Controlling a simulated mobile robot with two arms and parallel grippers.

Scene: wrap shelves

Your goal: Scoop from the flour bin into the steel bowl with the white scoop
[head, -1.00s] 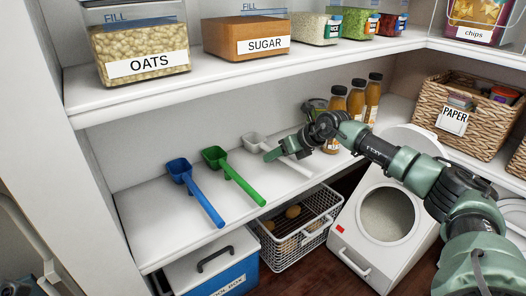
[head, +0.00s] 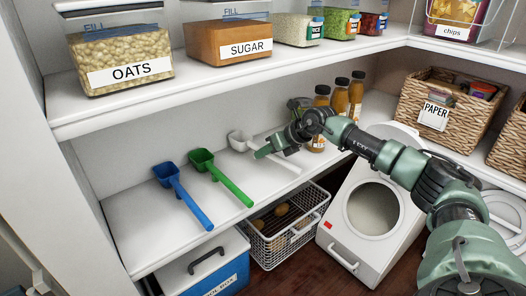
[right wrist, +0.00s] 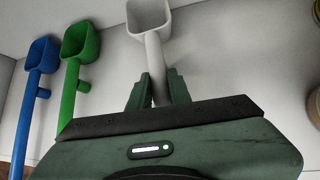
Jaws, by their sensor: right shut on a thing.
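The white scoop (head: 237,140) lies on the lower shelf, its cup toward the back wall. My right gripper (head: 268,149) is shut on its handle. In the right wrist view the white scoop (right wrist: 148,16) points away from me, with its handle between the fingers of my right gripper (right wrist: 158,84). A white bin with a round opening (head: 335,240), apparently the flour bin, stands tilted below the shelf on the right. Pale contents show inside it. I cannot make out the steel bowl for certain. My left gripper is not in view.
A green scoop (head: 224,181) and a blue scoop (head: 187,198) lie left of the white one. Bottles (head: 339,97) stand behind my right gripper. A wire basket (head: 290,240) and a blue box (head: 215,280) are below. The upper shelf edge (head: 200,85) runs overhead.

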